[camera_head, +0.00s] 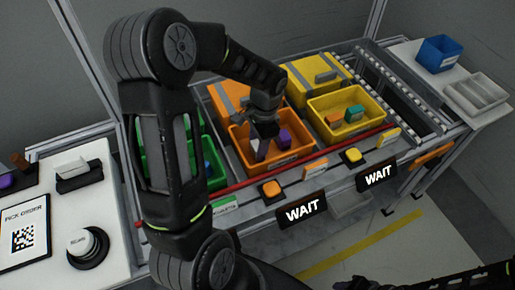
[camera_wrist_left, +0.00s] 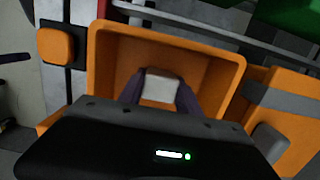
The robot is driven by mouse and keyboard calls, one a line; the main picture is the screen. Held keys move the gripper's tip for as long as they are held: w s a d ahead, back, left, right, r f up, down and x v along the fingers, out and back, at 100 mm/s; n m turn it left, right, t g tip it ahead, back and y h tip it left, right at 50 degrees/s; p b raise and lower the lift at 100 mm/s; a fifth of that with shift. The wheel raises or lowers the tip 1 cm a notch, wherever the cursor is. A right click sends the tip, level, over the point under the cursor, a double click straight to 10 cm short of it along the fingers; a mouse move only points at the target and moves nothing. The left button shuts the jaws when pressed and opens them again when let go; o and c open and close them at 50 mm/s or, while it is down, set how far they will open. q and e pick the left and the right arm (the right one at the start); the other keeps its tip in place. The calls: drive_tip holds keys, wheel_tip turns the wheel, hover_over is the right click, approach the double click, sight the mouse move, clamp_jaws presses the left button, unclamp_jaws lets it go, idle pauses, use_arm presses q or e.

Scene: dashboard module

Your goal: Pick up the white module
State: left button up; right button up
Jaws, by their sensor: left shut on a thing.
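The white module (camera_wrist_left: 160,88) is between the two dark fingers of my left gripper (camera_wrist_left: 160,94) in the left wrist view. My left gripper (camera_head: 264,146) reaches down into the front orange bin (camera_head: 238,138) in the head view and is shut on the module. A pale sliver of the module (camera_head: 262,149) shows there; the fingers hide much of it. Whether it touches the bin floor I cannot tell. A purple item (camera_head: 285,138) is close to the gripper in that bin. Part of my right arm shows dark at the bottom right edge; its jaws are unclear.
A yellow bin (camera_head: 345,117) with coloured blocks stands to the right, and a green bin (camera_head: 208,155) to the left, partly behind my arm. A red rail (camera_head: 330,148) runs along the front. A blue bin (camera_head: 438,54) stands at the far right.

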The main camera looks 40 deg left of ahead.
sight(257, 144)
use_arm(q)
clamp_jaws()
wheel_tip(257, 144, up, 10)
drive_tip(key=shift+r, duration=0.1)
idle(0.4)
idle(0.6)
